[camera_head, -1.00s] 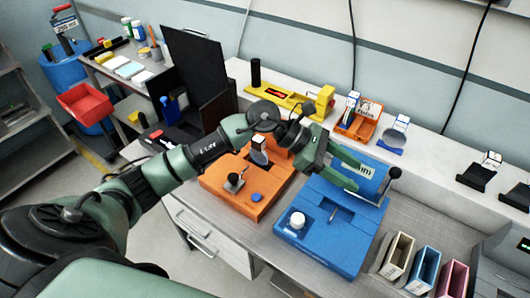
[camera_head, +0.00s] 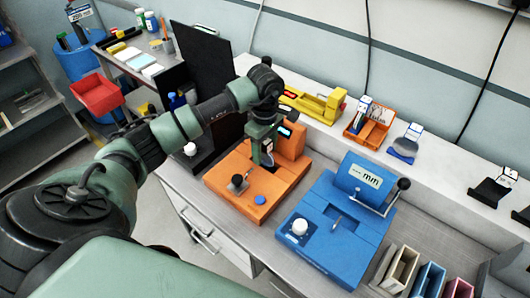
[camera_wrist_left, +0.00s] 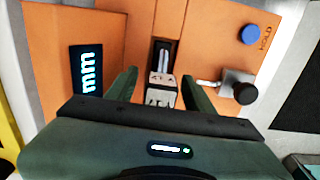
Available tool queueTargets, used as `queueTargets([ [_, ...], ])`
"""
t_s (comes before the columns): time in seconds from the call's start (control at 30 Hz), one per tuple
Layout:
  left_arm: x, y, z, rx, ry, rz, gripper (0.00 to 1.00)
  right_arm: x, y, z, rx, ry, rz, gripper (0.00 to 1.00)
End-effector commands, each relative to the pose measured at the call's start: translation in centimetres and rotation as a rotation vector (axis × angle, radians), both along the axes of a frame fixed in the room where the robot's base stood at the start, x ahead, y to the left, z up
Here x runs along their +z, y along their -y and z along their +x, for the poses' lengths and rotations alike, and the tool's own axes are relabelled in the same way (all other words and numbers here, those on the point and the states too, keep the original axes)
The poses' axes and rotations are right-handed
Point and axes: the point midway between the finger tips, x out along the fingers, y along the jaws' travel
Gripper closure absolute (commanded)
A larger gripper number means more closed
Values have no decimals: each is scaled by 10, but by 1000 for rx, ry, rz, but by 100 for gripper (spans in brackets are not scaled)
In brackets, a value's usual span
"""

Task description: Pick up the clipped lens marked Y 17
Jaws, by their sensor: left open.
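A clipped lens (camera_head: 267,158) stands in the slot of the orange machine (camera_head: 235,171). In the left wrist view its pale clip top (camera_wrist_left: 162,90) shows with small dark marks too blurred to read. My left gripper (camera_head: 262,148) is over the orange machine, pointing down at the lens. In the left wrist view its open fingers (camera_wrist_left: 160,88) lie on either side of the clip, with gaps visible. Other white-clipped lenses stand in the orange tray (camera_head: 375,132), on the blue stand (camera_head: 403,152) and on the black stand (camera_head: 490,190); I cannot read their marks. My right gripper is not in view.
The orange machine has a black knob lever (camera_head: 237,182) and a blue button (camera_head: 260,200). A blue machine (camera_head: 320,245) with a side lever stands to its right. Several coloured slotted boxes (camera_head: 428,279) are at the lower right. A yellow device (camera_head: 318,104) sits behind.

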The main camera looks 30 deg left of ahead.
Motion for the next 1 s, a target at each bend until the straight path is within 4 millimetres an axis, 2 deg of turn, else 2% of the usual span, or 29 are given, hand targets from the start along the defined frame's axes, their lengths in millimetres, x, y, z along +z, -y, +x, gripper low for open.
queueTargets([
  [0.03, -5, 0, -1, 2, -3, -2, 47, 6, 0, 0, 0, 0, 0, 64],
  [0.17, -17, 0, 0, 1, 0, -2, 47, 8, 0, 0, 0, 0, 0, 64],
  [0.4, -19, 0, 1, 1, 3, -1, 47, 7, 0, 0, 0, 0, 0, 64],
  [0.6, -19, 0, 1, 1, 2, -1, 100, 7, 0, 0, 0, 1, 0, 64],
  [1.0, -14, 0, 1, 1, 4, 0, 100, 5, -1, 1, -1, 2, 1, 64],
])
